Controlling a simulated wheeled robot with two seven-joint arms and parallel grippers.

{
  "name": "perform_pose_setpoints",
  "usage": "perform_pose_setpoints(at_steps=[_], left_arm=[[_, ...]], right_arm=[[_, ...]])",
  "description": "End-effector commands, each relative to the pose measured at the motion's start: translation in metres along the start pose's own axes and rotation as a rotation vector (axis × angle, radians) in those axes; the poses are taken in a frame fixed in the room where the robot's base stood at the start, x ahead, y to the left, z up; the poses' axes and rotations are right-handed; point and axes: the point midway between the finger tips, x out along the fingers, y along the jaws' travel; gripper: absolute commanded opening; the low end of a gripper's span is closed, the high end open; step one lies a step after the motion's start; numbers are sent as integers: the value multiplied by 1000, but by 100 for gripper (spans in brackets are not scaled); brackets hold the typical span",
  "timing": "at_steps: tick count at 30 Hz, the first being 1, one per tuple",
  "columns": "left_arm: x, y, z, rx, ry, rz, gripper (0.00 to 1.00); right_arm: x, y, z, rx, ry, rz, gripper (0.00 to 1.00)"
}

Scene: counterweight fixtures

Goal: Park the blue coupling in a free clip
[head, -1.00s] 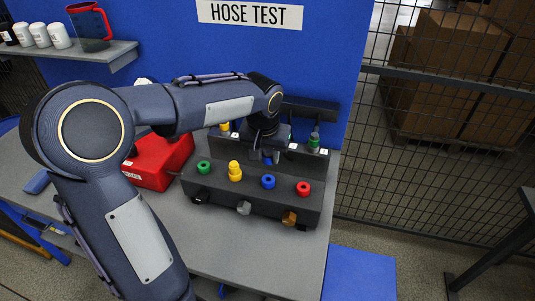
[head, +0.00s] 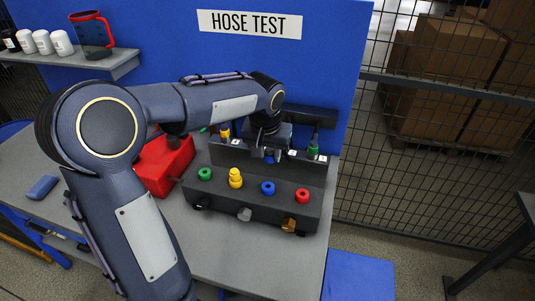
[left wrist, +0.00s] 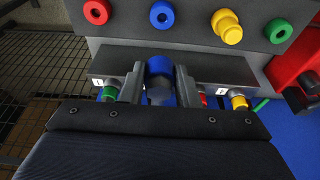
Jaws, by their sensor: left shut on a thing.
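My left gripper (head: 268,152) is over the raised back rail (head: 307,171) of the dark fixture. In the left wrist view, its two fingers (left wrist: 159,88) are shut around the blue coupling (left wrist: 159,66), which is at the rail between other parked couplings. The coupling's lower end (head: 270,158) shows under the gripper in the head view. I cannot tell whether it sits in a clip. A green coupling (head: 313,150) stands at the rail's right part, a yellow one (head: 225,132) at its left part. A red one (left wrist: 203,98) shows beside the finger. My right gripper is out of view.
The fixture's front block has green (head: 205,174), yellow (head: 236,178), blue (head: 268,188) and red (head: 302,196) ports; the yellow one stands taller. A red box (head: 164,166) sits to the left. The blue panel (head: 330,75) rises behind the fixture.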

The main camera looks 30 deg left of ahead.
Motion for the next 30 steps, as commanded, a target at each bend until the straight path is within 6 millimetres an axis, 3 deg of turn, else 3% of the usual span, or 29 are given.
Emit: perform_pose_setpoints(at_steps=[23,30], left_arm=[[21,0,-92,-1,-1,-1,0],[30,0,-120,-1,0,-1,0]], right_arm=[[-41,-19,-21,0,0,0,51],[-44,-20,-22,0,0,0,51]])
